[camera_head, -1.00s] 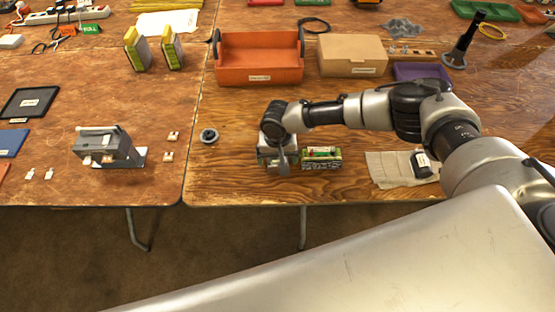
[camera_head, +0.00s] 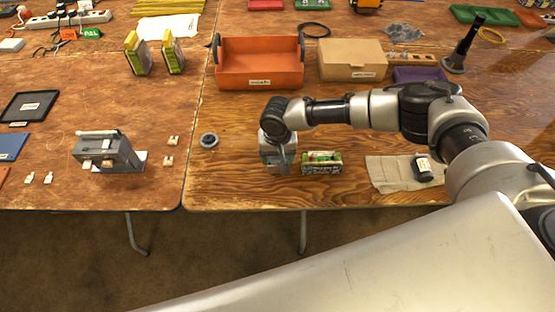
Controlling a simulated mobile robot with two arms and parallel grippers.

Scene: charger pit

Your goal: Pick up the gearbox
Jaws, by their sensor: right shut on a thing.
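My right gripper (camera_head: 279,165) points down at the front of the right table, just left of a small green-topped block. It is shut on a small grey thing, which I take to be the gearbox; my wrist and jaws hide most of it. I cannot tell whether it is clear of the table top. My left gripper is not in view.
The green-topped block (camera_head: 321,162) stands close to the right of the gripper. A dark round part (camera_head: 209,140) lies to its left. An orange bin (camera_head: 260,74) and cardboard box (camera_head: 351,72) stand behind.

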